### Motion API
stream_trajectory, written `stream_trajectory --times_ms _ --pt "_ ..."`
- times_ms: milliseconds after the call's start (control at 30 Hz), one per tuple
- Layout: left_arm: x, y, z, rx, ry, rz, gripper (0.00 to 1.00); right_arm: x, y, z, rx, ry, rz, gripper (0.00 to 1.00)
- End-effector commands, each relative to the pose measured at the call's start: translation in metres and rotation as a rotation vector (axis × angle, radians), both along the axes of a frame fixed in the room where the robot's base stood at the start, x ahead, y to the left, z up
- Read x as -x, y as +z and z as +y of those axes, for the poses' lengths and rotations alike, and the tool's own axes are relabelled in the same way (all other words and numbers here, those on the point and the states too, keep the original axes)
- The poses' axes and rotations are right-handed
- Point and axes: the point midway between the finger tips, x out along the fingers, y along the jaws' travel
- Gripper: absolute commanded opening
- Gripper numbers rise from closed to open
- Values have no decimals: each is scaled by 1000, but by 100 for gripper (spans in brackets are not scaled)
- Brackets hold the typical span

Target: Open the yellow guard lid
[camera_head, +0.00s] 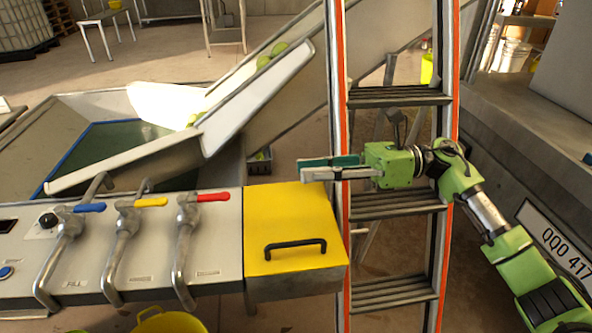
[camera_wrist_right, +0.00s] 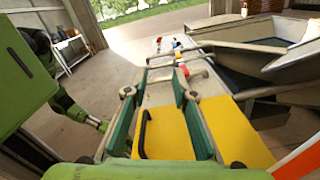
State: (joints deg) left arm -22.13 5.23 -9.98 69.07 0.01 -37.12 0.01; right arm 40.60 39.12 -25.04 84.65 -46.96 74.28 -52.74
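The yellow guard lid (camera_head: 288,212) lies flat and shut at the right end of the grey control panel, with a black bar handle (camera_head: 295,247) near its front edge. My right gripper (camera_head: 303,168) is above the lid's far right part, pointing left, apart from the handle. In the right wrist view its two green-backed fingers (camera_wrist_right: 158,94) are spread apart with nothing between them. The lid (camera_wrist_right: 236,132) and handle (camera_wrist_right: 143,132) show beyond and below the fingers there. My left gripper is not seen in either view.
A ladder (camera_head: 398,207) with orange rails stands right of the lid, near my right arm. Blue, yellow and red levers (camera_head: 213,197) line the panel to the left. A white chute (camera_head: 258,98) rises behind. A yellow bucket (camera_head: 170,321) is below the panel.

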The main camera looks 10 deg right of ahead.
Motion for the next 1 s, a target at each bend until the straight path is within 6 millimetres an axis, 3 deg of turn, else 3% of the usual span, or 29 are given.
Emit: stream_trajectory --times_ms 200,400,1000 --pt "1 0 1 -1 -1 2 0 -1 0 -48 1 -3 1 25" --pt "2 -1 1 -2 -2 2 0 0 0 -74 0 -1 1 25" --pt "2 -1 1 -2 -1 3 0 0 0 -79 0 0 -1 25"
